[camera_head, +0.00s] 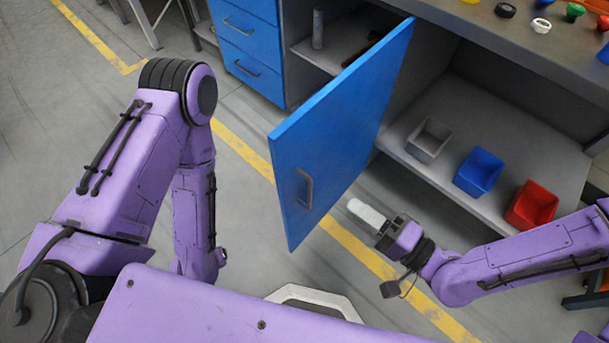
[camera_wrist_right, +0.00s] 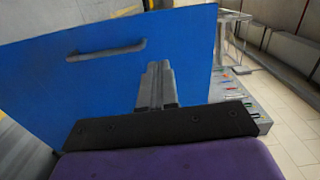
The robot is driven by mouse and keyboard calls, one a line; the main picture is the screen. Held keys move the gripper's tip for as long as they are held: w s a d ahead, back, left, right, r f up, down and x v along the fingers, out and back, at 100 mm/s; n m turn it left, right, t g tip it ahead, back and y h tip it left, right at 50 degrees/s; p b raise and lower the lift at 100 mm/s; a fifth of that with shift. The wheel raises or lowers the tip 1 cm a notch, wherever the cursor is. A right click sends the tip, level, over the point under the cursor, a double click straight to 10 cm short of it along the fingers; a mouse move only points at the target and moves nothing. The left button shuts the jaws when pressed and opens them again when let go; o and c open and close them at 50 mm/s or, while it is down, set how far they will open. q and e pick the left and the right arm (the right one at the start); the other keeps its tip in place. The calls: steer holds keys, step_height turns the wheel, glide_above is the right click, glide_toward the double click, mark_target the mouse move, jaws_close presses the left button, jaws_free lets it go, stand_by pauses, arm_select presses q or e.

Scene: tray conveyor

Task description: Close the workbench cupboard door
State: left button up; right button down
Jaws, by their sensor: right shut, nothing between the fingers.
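The blue cupboard door (camera_head: 335,130) stands open, swung out from the workbench, with its hinge side at the cupboard. Its grey handle (camera_head: 305,188) is near the free edge, on the face turned to me. The door also fills much of the right wrist view (camera_wrist_right: 185,40), with the handle (camera_wrist_right: 105,50) at upper left. My right gripper (camera_head: 367,212) is shut and empty, to the right of the door on its handle side. Its fingers (camera_wrist_right: 157,85) point at the door face; whether they touch it is unclear. My left arm is at the left, its gripper hidden.
The open cupboard (camera_head: 318,55) holds a grey cylinder (camera_head: 318,29) on a shelf. Blue drawers (camera_head: 248,50) are to its left. Grey (camera_head: 429,140), blue (camera_head: 478,172) and red bins (camera_head: 531,205) stand on a low shelf at right. Floor left of the door looks clear.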

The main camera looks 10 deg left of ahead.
steer(key=b, duration=0.9)
glide_toward(293, 163)
steer(key=f, duration=0.1)
steer(key=x, duration=0.2)
steer(key=p+x, duration=0.1)
steer(key=x, duration=0.1)
steer(key=r+x, duration=0.1)
steer(key=x, duration=0.1)
steer(key=shift+s+a, duration=0.1)
steer(key=shift+w+a, duration=0.25)
steer(key=shift+a, duration=0.1)
